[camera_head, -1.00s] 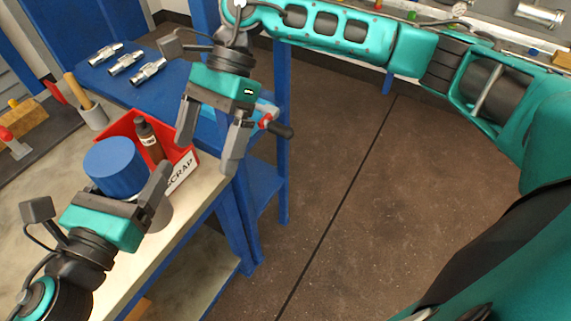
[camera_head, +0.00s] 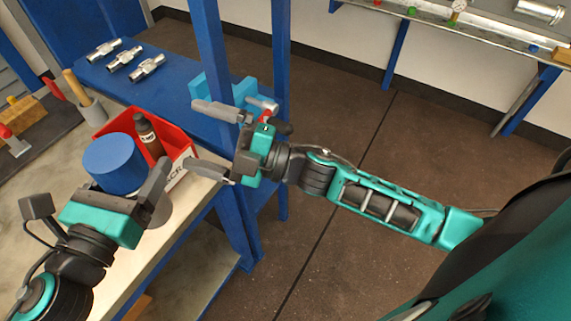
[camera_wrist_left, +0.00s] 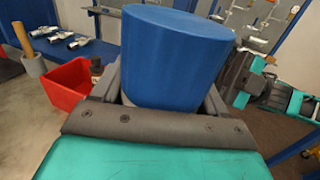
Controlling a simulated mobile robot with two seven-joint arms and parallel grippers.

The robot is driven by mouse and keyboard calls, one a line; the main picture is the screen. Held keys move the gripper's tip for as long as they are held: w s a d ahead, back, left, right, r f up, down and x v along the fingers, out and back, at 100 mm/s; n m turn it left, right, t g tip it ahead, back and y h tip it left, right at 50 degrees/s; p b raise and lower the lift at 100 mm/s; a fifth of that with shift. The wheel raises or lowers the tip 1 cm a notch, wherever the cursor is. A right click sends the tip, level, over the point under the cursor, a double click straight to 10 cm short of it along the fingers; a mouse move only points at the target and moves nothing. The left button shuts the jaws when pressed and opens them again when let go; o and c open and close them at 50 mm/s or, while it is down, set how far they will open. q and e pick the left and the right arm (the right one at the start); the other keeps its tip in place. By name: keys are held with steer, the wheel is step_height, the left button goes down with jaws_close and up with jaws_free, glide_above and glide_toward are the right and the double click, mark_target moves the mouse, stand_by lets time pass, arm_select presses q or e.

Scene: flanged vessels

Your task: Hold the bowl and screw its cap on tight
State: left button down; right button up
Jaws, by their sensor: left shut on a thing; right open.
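The blue cap (camera_head: 115,163) sits on top of the bowl (camera_head: 160,212), a grey vessel at the table's edge. The cap fills the middle of the left wrist view (camera_wrist_left: 175,55) and hides most of the bowl beneath it. My left gripper (camera_head: 152,185) is shut on the bowl below the cap, with a finger on either side. My right gripper (camera_head: 208,140) is open and empty, to the right of the cap and apart from it. Its fingers point left toward the cap. I cannot tell how tightly the cap sits.
A red scrap bin (camera_head: 183,150) holding a dark bottle (camera_head: 148,136) stands right behind the cap. Several metal fittings (camera_head: 122,62) lie on the blue bench (camera_head: 185,85). A blue post (camera_head: 218,60) rises near my right gripper.

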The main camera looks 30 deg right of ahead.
arm_select(q)
steer(key=shift+r, duration=0.1)
arm_select(e)
steer(key=s+d+f+m+h, duration=0.3)
steer(key=s+f+m+h, duration=0.1)
steer(key=f+m, duration=0.2)
steer(key=s+d+f+m+g+h, duration=0.1)
steer(key=s+d+f+m+h, duration=0.2)
steer(key=f+m, duration=0.4)
steer(key=s+d+f+m+g+h, duration=0.1)
steer(key=s+d+f+m+h, duration=0.3)
steer(key=f+m+h, duration=0.3)
step_height(320, 180, down, 2)
steer(key=shift+s+d+f, duration=0.2)
steer(key=shift+s+d, duration=0.15)
steer(key=shift+d, duration=0.4)
